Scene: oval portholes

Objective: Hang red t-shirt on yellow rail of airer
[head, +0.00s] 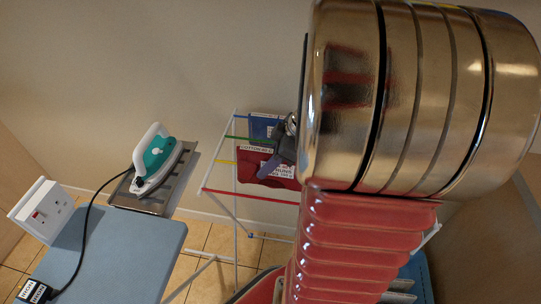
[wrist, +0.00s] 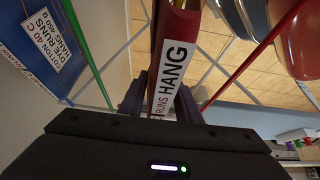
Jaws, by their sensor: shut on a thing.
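The red t-shirt (head: 262,165), with white printed labels, is in my gripper at the airer. In the wrist view the red t-shirt (wrist: 178,40) is a narrow folded strip between the two dark fingers of my gripper (wrist: 162,86), which is shut on it. In the head view my gripper (head: 283,150) is partly hidden by my arm.
The white airer (head: 235,225) also has a green rail (head: 236,138) and a red rail (head: 225,194) either side of the yellow one. A blue t-shirt (head: 265,127) hangs at its far side. An iron (head: 155,162) on a grey rest and a blue board (head: 130,255) stand left.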

